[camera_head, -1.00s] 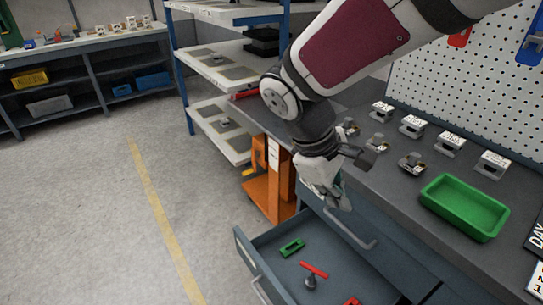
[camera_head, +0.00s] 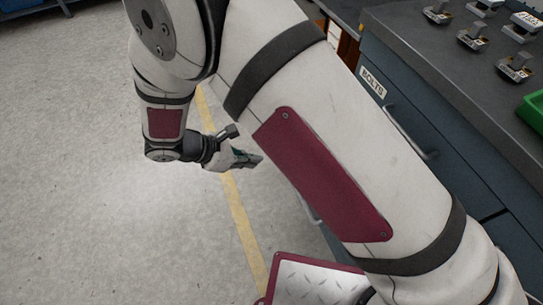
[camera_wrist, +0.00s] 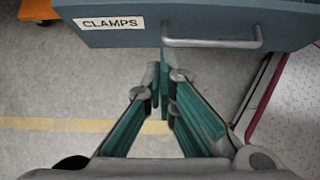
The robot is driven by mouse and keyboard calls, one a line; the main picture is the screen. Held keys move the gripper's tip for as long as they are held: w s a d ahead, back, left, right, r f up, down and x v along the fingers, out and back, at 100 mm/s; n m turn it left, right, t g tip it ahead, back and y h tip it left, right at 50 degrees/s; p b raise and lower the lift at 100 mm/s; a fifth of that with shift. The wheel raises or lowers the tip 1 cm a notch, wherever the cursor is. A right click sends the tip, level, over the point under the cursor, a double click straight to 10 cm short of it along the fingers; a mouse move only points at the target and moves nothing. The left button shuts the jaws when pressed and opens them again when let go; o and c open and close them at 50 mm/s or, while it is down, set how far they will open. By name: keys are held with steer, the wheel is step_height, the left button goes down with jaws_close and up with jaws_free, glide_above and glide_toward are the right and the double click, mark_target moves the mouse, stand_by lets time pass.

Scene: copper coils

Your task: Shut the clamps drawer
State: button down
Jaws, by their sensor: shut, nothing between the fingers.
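The clamps drawer (camera_wrist: 200,26) shows its blue-grey front across the top of the wrist view, with a white CLAMPS label (camera_wrist: 110,24) and a grey bar handle (camera_wrist: 212,43). My gripper (camera_wrist: 164,78) is shut and empty, its teal-padded fingers pointing at the drawer front just below and left of the handle. I cannot tell whether the fingertips touch the front. In the head view my gripper (camera_head: 258,160) is low over the floor, out in front of the bench. My arm hides most of the clamps drawer there, and its inside is not visible.
The bench's BOLTS drawer (camera_head: 390,108) is closed, at the right of the head view. Metal parts and a green bin (camera_head: 534,112) stand on the bench top (camera_head: 450,75). The floor (camera_head: 75,150) left of my arm is clear, with a yellow line (camera_head: 240,215).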

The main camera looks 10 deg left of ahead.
steer(key=w+d+f+b, duration=0.3)
steer(key=w+d+f, duration=0.3)
steer(key=d, duration=0.3)
steer(key=shift+f, duration=0.3)
steer(key=shift+d, duration=0.1)
steer(key=w+d+b, duration=0.1)
steer(key=w+d, duration=0.6)
steer(key=d, duration=0.3)
steer(key=w+d+b, duration=0.2)
steer(key=w+d, duration=0.4)
steer(key=d, duration=0.4)
steer(key=shift+w, duration=0.4)
